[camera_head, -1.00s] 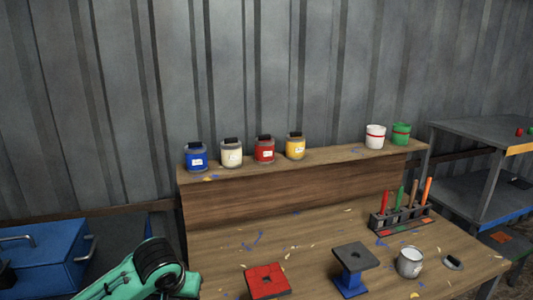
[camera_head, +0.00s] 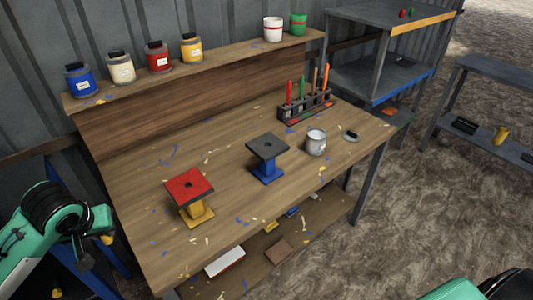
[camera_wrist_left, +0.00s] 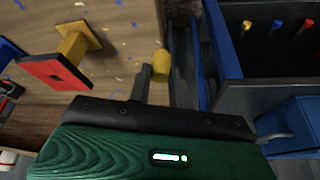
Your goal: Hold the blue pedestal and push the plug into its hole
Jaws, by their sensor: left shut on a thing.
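The blue pedestal (camera_head: 267,171) stands upright on the workbench, with a dark grey square top (camera_head: 267,146) that has a small hole in its middle. My left gripper (camera_head: 99,243) is beyond the bench's left edge, well apart from the pedestal. It is shut on a yellow plug (camera_head: 106,240). The plug (camera_wrist_left: 160,63) also shows at the fingers in the left wrist view, where much of the gripper is hidden. A green and black part of my right arm shows at the bottom right of the head view; its gripper is out of sight.
A yellow pedestal (camera_head: 197,212) with a red top (camera_head: 188,186) stands left of the blue one. A metal cup (camera_head: 316,142) and a tool rack (camera_head: 306,108) stand to the right. Paint jars (camera_head: 122,69) line the back shelf. The bench's left front is mostly clear.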

